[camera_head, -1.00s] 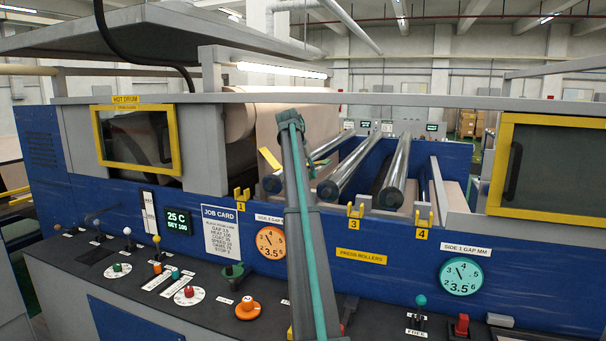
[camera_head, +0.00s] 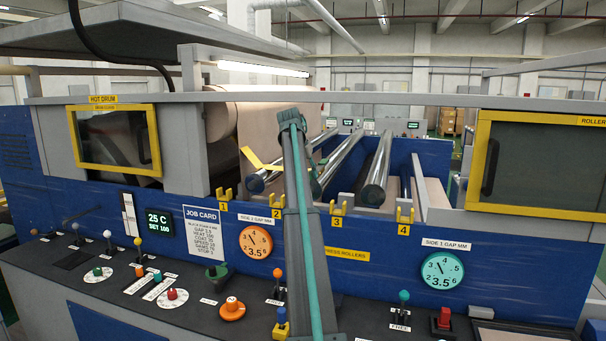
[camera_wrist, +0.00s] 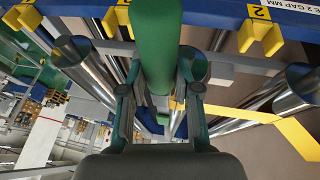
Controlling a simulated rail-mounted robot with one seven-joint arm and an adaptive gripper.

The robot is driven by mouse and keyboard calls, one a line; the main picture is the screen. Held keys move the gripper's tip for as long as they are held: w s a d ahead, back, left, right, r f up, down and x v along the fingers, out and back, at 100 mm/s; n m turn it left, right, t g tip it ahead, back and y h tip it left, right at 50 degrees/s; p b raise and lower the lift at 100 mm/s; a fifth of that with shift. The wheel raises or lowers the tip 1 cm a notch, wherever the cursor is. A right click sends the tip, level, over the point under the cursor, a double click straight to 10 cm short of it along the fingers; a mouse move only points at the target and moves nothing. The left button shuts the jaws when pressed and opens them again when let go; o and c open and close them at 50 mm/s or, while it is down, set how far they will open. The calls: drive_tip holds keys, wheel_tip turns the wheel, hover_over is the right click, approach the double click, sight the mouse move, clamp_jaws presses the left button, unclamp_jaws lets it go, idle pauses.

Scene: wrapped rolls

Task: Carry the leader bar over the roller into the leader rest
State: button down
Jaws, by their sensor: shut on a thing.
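Shiny rollers (camera_head: 340,165) lie beyond. Yellow numbered hooks 1 (camera_head: 224,196), 2 (camera_head: 279,204), 3 (camera_head: 337,210) and 4 (camera_head: 404,216) line the machine's edge. I cannot tell which is the leader rest.
A blue panel with an orange dial (camera_head: 256,242) and a teal dial (camera_head: 443,270) stands in front. A console (camera_head: 130,290) with several knobs and levers lies below. A grey rail (camera_head: 380,98) crosses above the rollers. Yellow-framed windows (camera_head: 540,165) flank the opening.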

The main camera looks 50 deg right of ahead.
drive_tip(key=shift+s+d, duration=2.15)
drive_tip(key=shift+s, duration=2.25)
wheel_tip(320, 180, down, 13)
drive_tip(key=b, duration=0.3)
drive_tip(key=c, duration=0.7)
unclamp_jaws()
drive_tip(key=shift+c, duration=0.2)
drive_tip(key=shift+b, duration=0.3)
